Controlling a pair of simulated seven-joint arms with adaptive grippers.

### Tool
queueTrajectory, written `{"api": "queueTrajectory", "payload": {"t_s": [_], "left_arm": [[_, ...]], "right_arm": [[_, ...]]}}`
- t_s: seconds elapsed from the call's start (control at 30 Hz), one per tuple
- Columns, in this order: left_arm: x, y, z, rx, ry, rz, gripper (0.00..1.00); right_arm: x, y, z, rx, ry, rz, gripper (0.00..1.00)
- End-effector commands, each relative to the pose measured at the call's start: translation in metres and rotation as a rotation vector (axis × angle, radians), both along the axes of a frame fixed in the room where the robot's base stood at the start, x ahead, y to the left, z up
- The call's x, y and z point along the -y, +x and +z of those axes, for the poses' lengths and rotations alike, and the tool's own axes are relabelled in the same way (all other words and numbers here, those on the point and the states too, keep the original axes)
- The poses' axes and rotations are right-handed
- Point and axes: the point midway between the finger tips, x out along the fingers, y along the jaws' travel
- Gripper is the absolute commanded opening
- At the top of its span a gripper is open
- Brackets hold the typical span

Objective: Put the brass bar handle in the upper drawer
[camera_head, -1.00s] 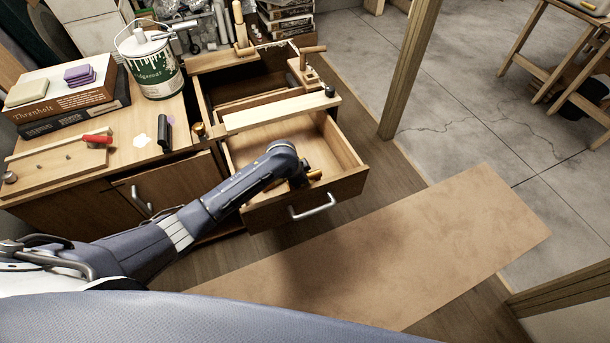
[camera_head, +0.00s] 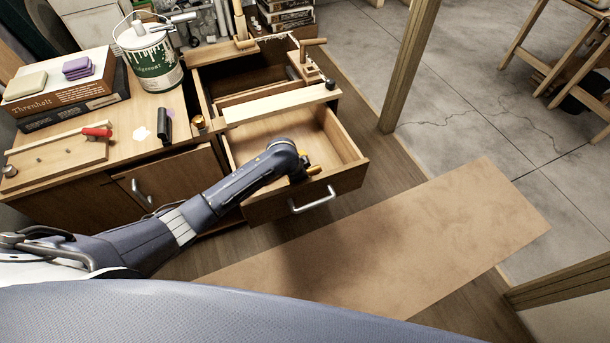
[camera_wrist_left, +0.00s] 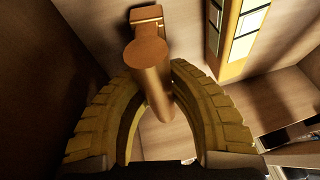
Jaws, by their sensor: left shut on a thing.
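My left gripper (camera_wrist_left: 152,98) has its ribbed yellow fingers closed around the brass bar handle (camera_wrist_left: 148,62), a round bar with a squarer block at its far end. In the head view my arm comes over the open drawer (camera_head: 342,141), and a bit of brass shows at the left gripper (camera_head: 308,170), just inside the drawer front. My wrist hides part of the drawer inside, and I cannot tell whether the bar touches the drawer floor. My right gripper is not in view.
The drawer front has a silver pull (camera_head: 312,201). A pale wooden strip (camera_head: 281,103) crosses above the drawer's back. Left on the bench stand a green paint can (camera_head: 157,66), a dark roller-like piece (camera_head: 164,126) and a board with a red-handled tool (camera_head: 97,132). The drawer's right rear looks empty.

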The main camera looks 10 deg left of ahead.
Motion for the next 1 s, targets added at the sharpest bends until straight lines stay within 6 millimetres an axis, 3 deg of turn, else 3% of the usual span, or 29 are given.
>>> {"api": "queueTrajectory", "payload": {"t_s": [0.97,1.0], "left_arm": [[0.000,0.000,-0.012,-0.001,0.000,0.000,0.00],[0.001,0.000,-0.012,0.000,-0.001,-0.001,0.18]], "right_arm": [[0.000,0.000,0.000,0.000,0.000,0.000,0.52],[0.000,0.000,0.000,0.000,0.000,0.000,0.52]]}}
